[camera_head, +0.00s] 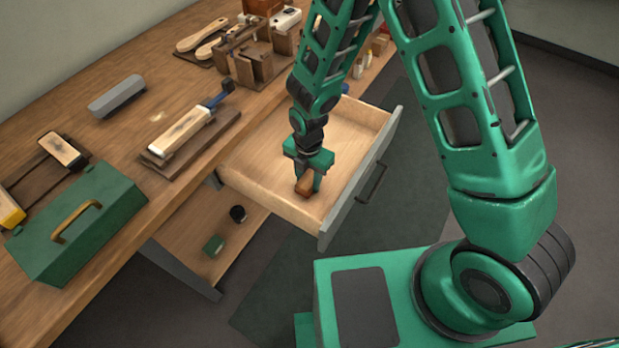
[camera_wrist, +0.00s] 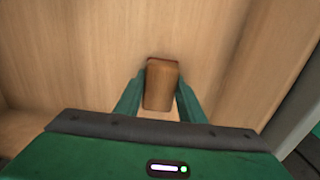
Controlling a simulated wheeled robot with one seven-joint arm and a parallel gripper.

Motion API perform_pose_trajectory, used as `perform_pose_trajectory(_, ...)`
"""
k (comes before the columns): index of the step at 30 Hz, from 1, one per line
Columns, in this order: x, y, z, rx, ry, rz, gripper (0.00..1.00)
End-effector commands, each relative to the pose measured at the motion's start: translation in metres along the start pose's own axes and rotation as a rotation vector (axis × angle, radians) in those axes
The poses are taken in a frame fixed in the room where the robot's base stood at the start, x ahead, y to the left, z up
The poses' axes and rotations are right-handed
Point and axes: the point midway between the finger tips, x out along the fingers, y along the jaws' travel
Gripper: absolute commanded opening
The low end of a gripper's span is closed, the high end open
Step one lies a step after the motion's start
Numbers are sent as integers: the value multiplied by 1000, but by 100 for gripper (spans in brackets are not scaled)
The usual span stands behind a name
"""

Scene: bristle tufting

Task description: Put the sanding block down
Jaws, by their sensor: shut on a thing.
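The sanding block (camera_head: 304,186) is a small brown wooden block. My gripper (camera_head: 310,178) is shut on it and holds it inside the open drawer (camera_head: 262,185), close over the pale wooden drawer floor. In the wrist view the block (camera_wrist: 161,84) sits between the two green fingers of my gripper (camera_wrist: 160,98), with the drawer floor behind it. I cannot tell whether the block touches the floor. The rest of the drawer floor in view looks bare.
The drawer's grey front (camera_head: 362,180) and side walls stand around my gripper. On the workbench (camera_head: 120,150) are a green toolbox (camera_head: 85,225), a grey block (camera_head: 117,96) and a clamped brush piece (camera_head: 180,132). A lower shelf (camera_head: 190,235) holds small items.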

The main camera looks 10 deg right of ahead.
Motion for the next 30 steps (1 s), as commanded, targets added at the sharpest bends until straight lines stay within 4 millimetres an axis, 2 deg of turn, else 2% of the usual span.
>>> perform_pose_trajectory(7, 11, -4, 0, 1, 3, -8, 15)
perform_pose_trajectory(8, 10, -4, 0, 1, 3, -8, 43)
perform_pose_trajectory(9, 11, -4, 0, 1, 3, -9, 52)
perform_pose_trajectory(10, 11, -4, 1, 1, 4, -10, 54)
perform_pose_trajectory(23, 16, 0, 4, 2, 14, -14, 54)
perform_pose_trajectory(26, 11, 1, 5, 2, 16, -14, 54)
perform_pose_trajectory(30, -9, 0, 4, 3, 10, -10, 54)
